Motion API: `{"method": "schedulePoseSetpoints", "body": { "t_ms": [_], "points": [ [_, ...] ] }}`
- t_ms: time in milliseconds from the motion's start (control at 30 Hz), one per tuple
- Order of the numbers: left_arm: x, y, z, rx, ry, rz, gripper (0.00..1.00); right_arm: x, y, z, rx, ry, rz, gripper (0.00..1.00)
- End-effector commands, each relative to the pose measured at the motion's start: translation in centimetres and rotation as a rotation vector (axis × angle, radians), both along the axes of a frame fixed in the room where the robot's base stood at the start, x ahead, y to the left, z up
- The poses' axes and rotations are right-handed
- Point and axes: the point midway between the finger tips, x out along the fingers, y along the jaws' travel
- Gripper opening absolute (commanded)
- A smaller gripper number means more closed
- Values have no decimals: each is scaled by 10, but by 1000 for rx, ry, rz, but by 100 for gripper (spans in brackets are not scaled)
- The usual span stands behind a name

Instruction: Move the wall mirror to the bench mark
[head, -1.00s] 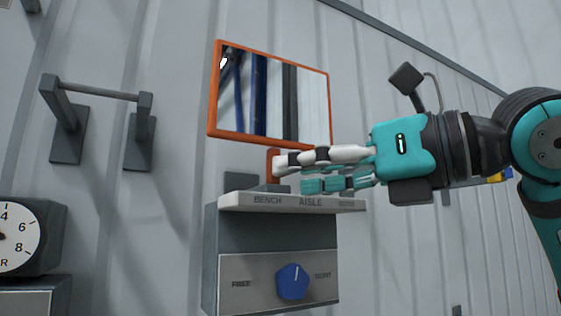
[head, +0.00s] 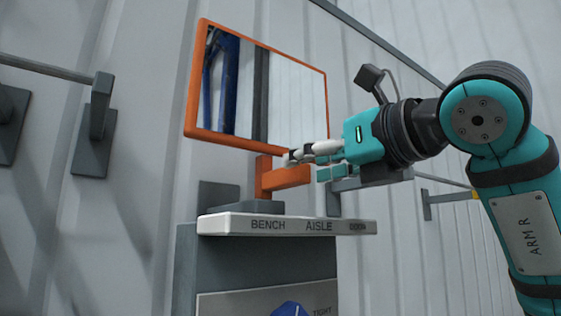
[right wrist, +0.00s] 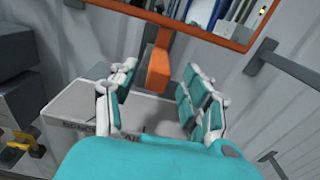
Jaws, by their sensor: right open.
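The wall mirror (head: 266,90) has an orange frame and stands tilted above a pale ledge. An orange arm (head: 285,178) sticks out below it, on a grey base. The ledge front (head: 230,223) carries the marks BENCH (head: 268,225) at left, AISLE in the middle and DOOR at right. My right gripper (head: 318,162) is open, its fingertips close to the outer end of the orange arm. In the right wrist view the orange arm (right wrist: 160,68) shows beyond and between the spread fingers; contact cannot be told. My left gripper is not in view.
A grey rail on brackets (head: 93,125) is on the wall at left. Another grey bracket (head: 440,198) is on the wall behind my right arm. A box with a blue knob (head: 290,308) sits below the ledge. Ribbed wall fills the background.

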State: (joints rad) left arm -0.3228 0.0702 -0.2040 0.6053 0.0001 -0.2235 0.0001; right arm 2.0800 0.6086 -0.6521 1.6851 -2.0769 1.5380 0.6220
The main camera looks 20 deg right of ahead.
Motion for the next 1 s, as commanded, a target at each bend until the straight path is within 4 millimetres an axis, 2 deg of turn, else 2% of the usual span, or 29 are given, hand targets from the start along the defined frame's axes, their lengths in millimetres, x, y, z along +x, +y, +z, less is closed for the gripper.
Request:
{"method": "schedulePoseSetpoints", "body": {
  "t_ms": [33,133,267,500,633,800,1000],
  "points": [
    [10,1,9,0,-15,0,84,11,4,4,0,3,1,48],
    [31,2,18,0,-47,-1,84,31,11,4,1,4,1,48],
    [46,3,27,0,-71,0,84,52,19,3,2,2,2,48],
    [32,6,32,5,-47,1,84,72,26,1,2,1,1,48],
    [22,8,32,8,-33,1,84,74,27,1,2,-2,1,48],
    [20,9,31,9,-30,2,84,74,27,0,2,-2,1,48],
    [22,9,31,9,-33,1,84,74,26,0,2,-2,1,23]
  ]
}}
